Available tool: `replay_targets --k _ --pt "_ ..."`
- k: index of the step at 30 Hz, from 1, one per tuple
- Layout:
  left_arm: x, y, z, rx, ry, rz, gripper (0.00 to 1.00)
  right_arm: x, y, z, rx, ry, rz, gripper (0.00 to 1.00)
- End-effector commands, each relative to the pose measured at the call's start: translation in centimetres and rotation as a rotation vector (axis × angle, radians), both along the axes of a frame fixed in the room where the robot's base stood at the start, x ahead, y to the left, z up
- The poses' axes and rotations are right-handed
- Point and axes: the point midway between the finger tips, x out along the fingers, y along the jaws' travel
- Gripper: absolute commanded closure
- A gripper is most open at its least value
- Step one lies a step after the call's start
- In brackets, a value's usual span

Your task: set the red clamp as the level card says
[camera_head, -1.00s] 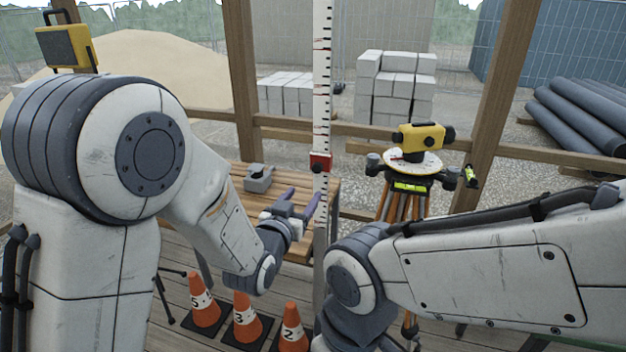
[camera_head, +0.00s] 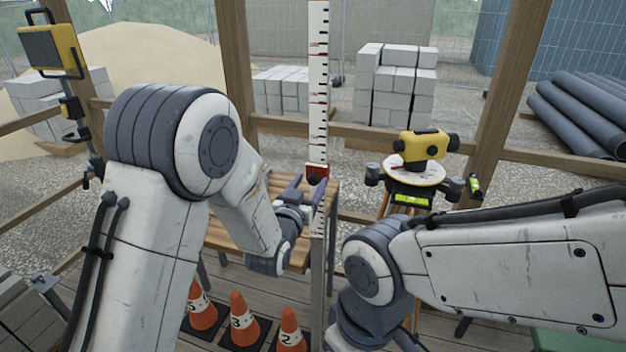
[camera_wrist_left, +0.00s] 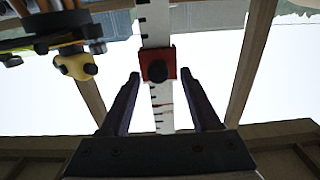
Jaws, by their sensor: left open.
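The red clamp (camera_head: 317,174) with a black knob sits around the upright white staff (camera_head: 318,90), which has black and red marks. My left gripper (camera_head: 309,186) is at the staff, level with the clamp or just below it. In the left wrist view its two dark fingers (camera_wrist_left: 160,77) are open, one on each side of the staff. The clamp (camera_wrist_left: 171,64) shows just beyond the fingertips, its knob facing me; I see no grip on it. I cannot make out a level card. My right arm shows, but its gripper does not.
A yellow level instrument (camera_head: 424,146) stands on a tripod right of the staff. A slatted wooden bench (camera_head: 222,234) is behind my left arm. Several numbered orange cones (camera_head: 243,318) stand on the floor below. A wooden post (camera_head: 234,70) rises left of the staff.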

Motion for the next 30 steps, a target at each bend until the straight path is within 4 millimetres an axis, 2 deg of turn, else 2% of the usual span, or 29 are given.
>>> replay_targets --k 5,8,10,30 --pt "0.0 -0.21 -0.03 0.0 0.0 -0.003 0.37 -0.01 0.0 -0.02 0.0 0.0 0.0 1.0" --pt "-0.01 -0.21 -0.02 0.0 0.0 -0.003 0.71 -0.01 0.0 -0.02 0.0 0.0 0.0 1.0" --pt "-0.01 -0.17 -0.02 0.0 0.0 -0.002 0.98 -0.01 0.0 -0.02 0.0 0.0 0.0 1.0" --pt "-0.07 -0.01 -0.03 0.0 0.001 -0.001 1.0 -0.01 0.0 -0.02 0.0 0.0 0.0 1.0"
